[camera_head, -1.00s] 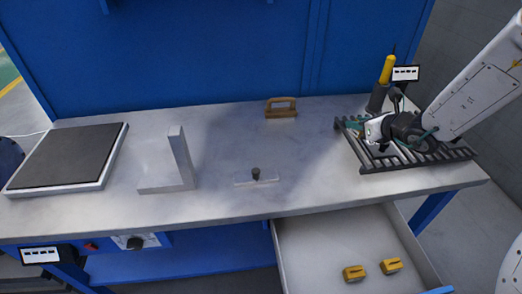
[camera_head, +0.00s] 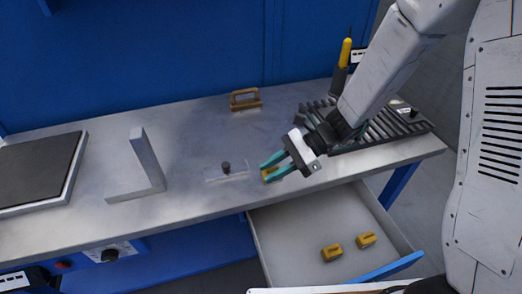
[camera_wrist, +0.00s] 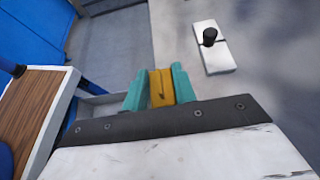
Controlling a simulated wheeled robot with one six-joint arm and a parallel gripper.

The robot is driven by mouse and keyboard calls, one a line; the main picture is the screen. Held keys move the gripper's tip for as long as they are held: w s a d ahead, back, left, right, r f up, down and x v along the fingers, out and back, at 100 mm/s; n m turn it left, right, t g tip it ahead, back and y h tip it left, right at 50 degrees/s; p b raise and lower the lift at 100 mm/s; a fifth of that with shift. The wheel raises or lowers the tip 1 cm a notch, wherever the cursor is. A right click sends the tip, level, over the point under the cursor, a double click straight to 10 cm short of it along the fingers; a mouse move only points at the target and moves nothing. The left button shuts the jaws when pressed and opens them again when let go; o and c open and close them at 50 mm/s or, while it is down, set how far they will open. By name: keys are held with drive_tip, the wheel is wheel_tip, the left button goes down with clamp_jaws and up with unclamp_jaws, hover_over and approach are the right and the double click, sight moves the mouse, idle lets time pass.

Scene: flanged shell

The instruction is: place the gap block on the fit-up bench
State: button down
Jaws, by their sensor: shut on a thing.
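My gripper (camera_head: 273,171) has teal jaws and is shut on a yellow gap block (camera_head: 269,174). It is near the front edge of the fit-up bench (camera_head: 200,130), just right of the small plate with a black knob (camera_head: 227,169). In the wrist view the block (camera_wrist: 161,88) sits between both jaws (camera_wrist: 160,90), and the knobbed plate (camera_wrist: 214,57) lies ahead to the right. The jaws partly hide the block in the head view. I cannot tell whether it touches the bench top.
Two similar yellow blocks (camera_head: 332,252) lie in the open drawer (camera_head: 290,233) below. A slatted rack (camera_head: 385,128) is at the right, an upright angle plate (camera_head: 147,160) at the left. A brown handled piece (camera_head: 245,99) stands at the back.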

drive_tip(key=w, duration=0.9)
drive_tip(key=shift+w+a+f, duration=0.2)
drive_tip(key=shift+w+f, duration=0.35)
drive_tip(key=shift+f, duration=1.65)
drive_tip(key=c, duration=1.1)
unclamp_jaws()
drive_tip(key=shift+f, duration=0.1)
